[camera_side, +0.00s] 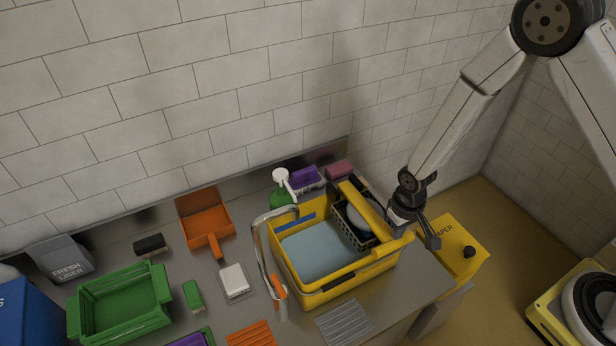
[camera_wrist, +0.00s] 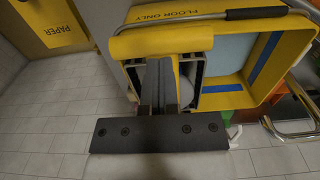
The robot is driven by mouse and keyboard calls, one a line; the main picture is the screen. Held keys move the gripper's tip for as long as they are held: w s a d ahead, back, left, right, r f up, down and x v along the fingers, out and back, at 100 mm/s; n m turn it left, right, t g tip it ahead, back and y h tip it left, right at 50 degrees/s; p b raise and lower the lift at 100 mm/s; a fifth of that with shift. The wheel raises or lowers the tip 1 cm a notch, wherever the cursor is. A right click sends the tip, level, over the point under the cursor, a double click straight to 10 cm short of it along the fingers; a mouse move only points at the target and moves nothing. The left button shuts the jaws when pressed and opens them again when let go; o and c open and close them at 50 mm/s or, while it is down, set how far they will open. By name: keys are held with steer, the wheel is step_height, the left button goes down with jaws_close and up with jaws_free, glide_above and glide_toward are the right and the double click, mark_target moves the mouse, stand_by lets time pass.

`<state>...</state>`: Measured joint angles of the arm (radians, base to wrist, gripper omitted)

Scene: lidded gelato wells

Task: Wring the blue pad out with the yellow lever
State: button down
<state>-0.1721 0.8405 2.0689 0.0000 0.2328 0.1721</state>
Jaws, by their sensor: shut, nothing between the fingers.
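The yellow bucket (camera_side: 333,291) holds pale blue water. A black wringer basket (camera_side: 349,232) sits in its right end. A pale grey-blue rounded thing, perhaps the blue pad (camera_side: 357,219), lies in the basket, partly hidden by the yellow lever (camera_side: 362,208). The lever slants over the basket in the side view; a broad yellow bar (camera_wrist: 158,41), perhaps the lever, crosses the wrist view above my fingertips. My gripper (camera_side: 431,238) is shut and empty at the bucket's right end. In the wrist view its fingers (camera_wrist: 159,68) overlap the basket end; contact cannot be told.
A yellow paper bin (camera_side: 456,262) stands right of my gripper. A green crate (camera_side: 121,310), an orange dustpan (camera_side: 204,218) and a green spray bottle (camera_side: 280,196) share the counter. Floor shows at right.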

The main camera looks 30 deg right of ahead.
steer(key=shift+f, duration=1.1)
stand_by(0.8)
steer(key=shift+r, duration=0.1)
stand_by(2.1)
steer(key=shift+r, duration=3.9)
steer(key=s+d+r+t, duration=0.1)
steer(key=s+d+r, duration=0.2)
steer(key=r, duration=0.3)
steer(key=s+d+r+t, duration=0.1)
steer(key=s+d+r, duration=0.2)
steer(key=r, duration=0.4)
steer(key=shift+s+t, duration=0.3)
steer(key=shift+s, duration=0.5)
steer(key=shift+d, duration=0.1)
